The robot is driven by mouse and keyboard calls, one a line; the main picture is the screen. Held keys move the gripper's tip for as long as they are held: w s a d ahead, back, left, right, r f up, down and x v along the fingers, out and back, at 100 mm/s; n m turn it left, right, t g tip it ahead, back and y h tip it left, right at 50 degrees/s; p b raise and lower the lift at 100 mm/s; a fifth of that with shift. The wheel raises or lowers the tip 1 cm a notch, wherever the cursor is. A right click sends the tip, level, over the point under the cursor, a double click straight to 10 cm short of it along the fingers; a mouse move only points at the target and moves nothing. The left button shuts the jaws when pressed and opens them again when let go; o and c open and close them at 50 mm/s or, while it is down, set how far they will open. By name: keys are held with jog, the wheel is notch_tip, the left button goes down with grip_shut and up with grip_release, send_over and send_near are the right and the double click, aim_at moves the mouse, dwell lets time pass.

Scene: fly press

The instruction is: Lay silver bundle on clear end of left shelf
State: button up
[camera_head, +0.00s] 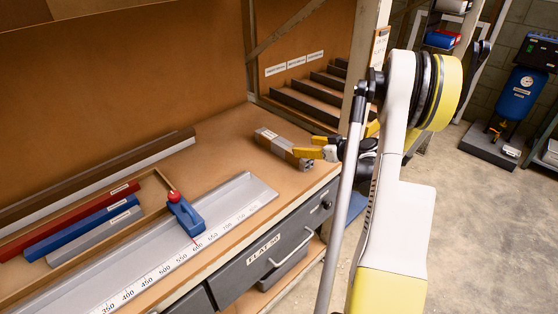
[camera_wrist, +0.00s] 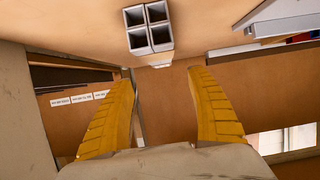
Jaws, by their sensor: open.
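The silver bundle (camera_head: 281,145) lies on the brown bench top near its right end. In the wrist view the bundle (camera_wrist: 148,28) shows end-on as several square tubes with dark hollow ends. My gripper (camera_head: 297,146) has yellow fingers and reaches in from the right at the bundle's near end. In the wrist view my gripper (camera_wrist: 162,76) is open, with nothing between its fingers; the bundle shows above the gap between the tips. Whether a finger touches it I cannot tell. Which shelf is the left shelf I cannot tell; stepped, labelled dividers (camera_head: 310,100) stand behind the bench.
A blue tool with a red knob (camera_head: 186,215) stands on the ruled metal rail (camera_head: 140,262). Red (camera_head: 70,220) and blue (camera_head: 80,228) bars lie at left. A post (camera_head: 365,60) stands beside my arm. Grey drawers (camera_head: 262,260) face the front. Bench top around the bundle is clear.

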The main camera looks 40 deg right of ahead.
jog(key=a+r+g, duration=0.1)
jog(key=a+r, duration=0.2)
jog(key=a, duration=0.5)
jog(key=a+r+g+y, duration=0.15)
jog(key=a+r, duration=0.25)
jog(key=a, duration=0.4)
jog(key=a+r+g, duration=0.2)
jog(key=a+r, duration=0.1)
jog(key=a, duration=0.4)
jog(key=s+a+r+g+h, duration=0.2)
jog(key=s+a, duration=1.6)
jog(key=s, duration=0.1)
jog(key=shift+s+a+m, duration=0.2)
jog(key=shift+a+m, duration=0.15)
jog(key=shift+m, duration=0.05)
jog(key=shift+h, duration=0.25)
